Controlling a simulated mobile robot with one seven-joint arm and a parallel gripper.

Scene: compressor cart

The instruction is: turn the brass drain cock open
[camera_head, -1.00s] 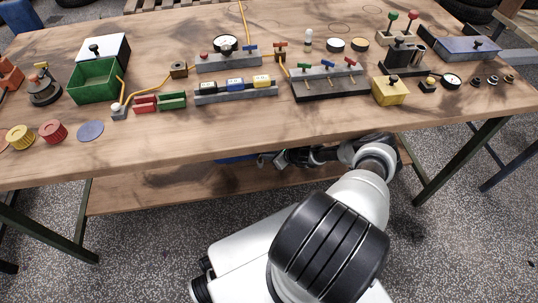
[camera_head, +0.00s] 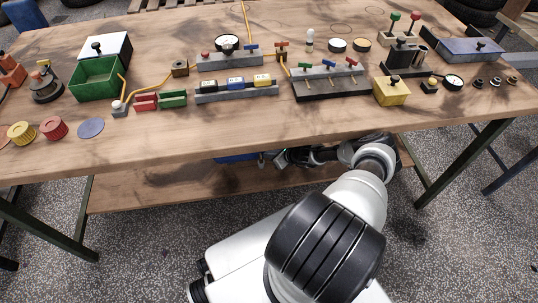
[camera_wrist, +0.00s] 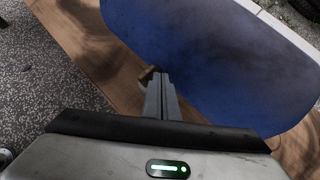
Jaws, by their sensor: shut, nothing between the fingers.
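A dark blue rounded body (camera_wrist: 215,60), apparently the tank, fills the upper right of the wrist view. In the head view a small blue part of it (camera_head: 238,157) shows below the bench top. A small brownish piece (camera_wrist: 147,76) sits by the tank's lower left edge, right at my fingertips. It may be the brass drain cock, but it is mostly hidden and I cannot tell its turn or whether I touch it. My gripper (camera_wrist: 162,80) is shut and empty. In the head view my gripper (camera_head: 268,160) is under the bench's front edge, small and partly shaded.
The wooden bench top (camera_head: 240,125) overhangs my arm and bears a valve row, gauges and boxes. A lower wooden shelf (camera_head: 160,187) runs beneath it. Dark bench legs (camera_head: 465,163) stand at both sides. The speckled floor in front is clear.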

